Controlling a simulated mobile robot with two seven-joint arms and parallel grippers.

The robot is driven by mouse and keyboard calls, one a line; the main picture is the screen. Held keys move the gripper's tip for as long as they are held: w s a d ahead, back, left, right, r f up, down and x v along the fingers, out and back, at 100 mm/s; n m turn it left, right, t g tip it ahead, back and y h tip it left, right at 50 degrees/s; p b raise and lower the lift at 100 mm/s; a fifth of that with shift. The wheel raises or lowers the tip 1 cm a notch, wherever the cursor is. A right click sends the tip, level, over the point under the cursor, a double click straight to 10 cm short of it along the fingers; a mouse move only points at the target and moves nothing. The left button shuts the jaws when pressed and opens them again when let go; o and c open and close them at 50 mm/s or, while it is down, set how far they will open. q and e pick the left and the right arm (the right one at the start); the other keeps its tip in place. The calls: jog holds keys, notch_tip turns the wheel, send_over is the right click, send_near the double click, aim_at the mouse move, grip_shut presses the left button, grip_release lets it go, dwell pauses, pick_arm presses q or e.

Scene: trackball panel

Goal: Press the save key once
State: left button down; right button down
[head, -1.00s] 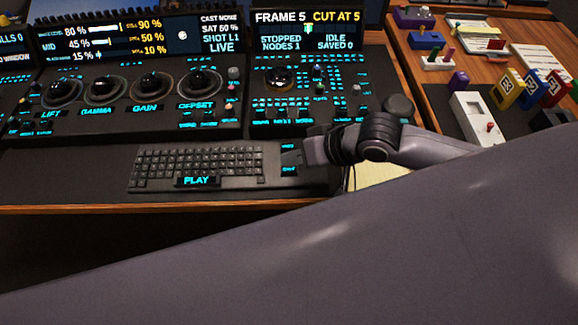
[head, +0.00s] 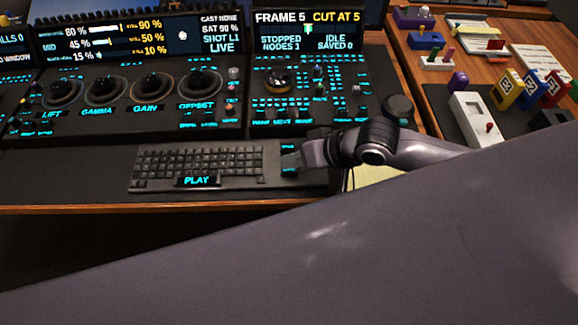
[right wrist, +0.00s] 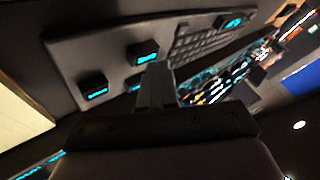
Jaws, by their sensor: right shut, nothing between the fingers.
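A black keyboard (head: 205,162) lies on the desk, with a large PLAY key (head: 197,181) at its front edge. Small cyan-lettered keys stand at its right end; their lettering is too small to read, so I cannot tell which is save. One is the upper key (head: 288,147); another is partly hidden by my gripper. In the right wrist view, one key (right wrist: 143,53) is just beyond the fingertips and another (right wrist: 92,87) is to their left. My right gripper (head: 291,162) is shut and empty over these keys; contact is unclear. My left gripper is out of view.
The right screen (head: 307,32) reads STOPPED, IDLE and SAVED 0. Control panels with trackballs and knobs (head: 279,82) stand behind the keyboard. A side table at the right holds a white box (head: 472,115) and coloured blocks. My own arm fills the foreground.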

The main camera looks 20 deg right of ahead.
aim_at(294, 170)
jog(key=shift+f, duration=0.55)
dwell(0.6)
jog(key=shift+r+p, duration=1)
jog(key=shift+p, duration=0.2)
notch_tip(294, 170, up, 2)
jog(key=p, duration=0.3)
jog(key=shift+r, duration=1.5)
